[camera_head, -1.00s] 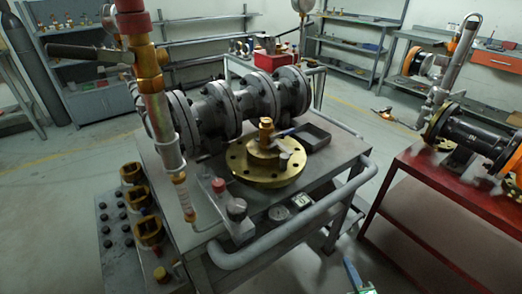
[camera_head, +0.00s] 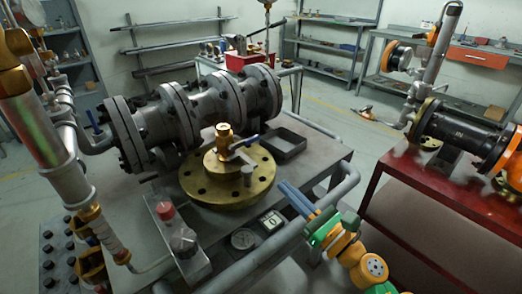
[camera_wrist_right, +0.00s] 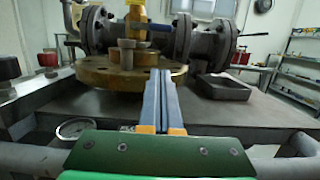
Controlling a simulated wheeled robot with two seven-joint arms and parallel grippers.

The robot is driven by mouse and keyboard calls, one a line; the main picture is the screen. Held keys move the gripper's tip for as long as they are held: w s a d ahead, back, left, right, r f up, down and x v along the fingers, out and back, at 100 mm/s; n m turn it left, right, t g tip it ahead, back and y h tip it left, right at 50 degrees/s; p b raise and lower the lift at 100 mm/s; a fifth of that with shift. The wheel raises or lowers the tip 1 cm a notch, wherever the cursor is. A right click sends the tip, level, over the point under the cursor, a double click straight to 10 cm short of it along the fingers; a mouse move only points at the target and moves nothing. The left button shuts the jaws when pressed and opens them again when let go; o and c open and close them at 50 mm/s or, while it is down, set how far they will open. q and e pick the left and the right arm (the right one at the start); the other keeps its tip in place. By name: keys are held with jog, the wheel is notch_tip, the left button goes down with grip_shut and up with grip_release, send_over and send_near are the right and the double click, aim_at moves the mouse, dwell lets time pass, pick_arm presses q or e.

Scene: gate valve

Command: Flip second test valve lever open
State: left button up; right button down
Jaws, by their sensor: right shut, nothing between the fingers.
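A brass valve (camera_head: 223,138) with a blue lever (camera_head: 246,141) stands on the round brass flange (camera_head: 250,183) on the cart. The lever points to the right and a little up. Another blue lever (camera_head: 92,117) shows at the left, by the pipework. In the right wrist view the brass valve (camera_wrist_right: 135,48) rises from the flange (camera_wrist_right: 95,75), with a blue lever (camera_wrist_right: 152,27) across it. My right gripper (camera_head: 284,184) is shut and empty, in front and to the right of the flange, apart from the valve. Its blue fingers (camera_wrist_right: 161,76) point toward the flange. My left gripper is out of view.
A grey flanged pipe (camera_head: 190,110) lies behind the brass flange. A black tray (camera_head: 287,146) sits right of it. The cart's handrail (camera_head: 265,250) runs along the front. A gauge (camera_head: 243,239) and a red-topped part (camera_head: 166,212) stand near the front edge. A red table (camera_head: 420,205) is at the right.

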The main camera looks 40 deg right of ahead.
aim_at(267, 175)
jog(key=p+x, duration=0.1)
jog(key=x, duration=0.4)
jog(key=p+x, duration=0.1)
jog(key=x, duration=0.1)
jog(key=shift+w+r+p, duration=0.3)
jog(key=shift+w+r, duration=0.05)
jog(key=shift+w+r+p, duration=0.35)
jog(key=shift+r+p, duration=0.25)
jog(key=shift+w+r+p, duration=0.4)
jog(key=shift+r+p, duration=0.15)
jog(key=shift+w+r, duration=0.25)
jog(key=shift+r, duration=0.05)
jog(key=shift+f, duration=0.1)
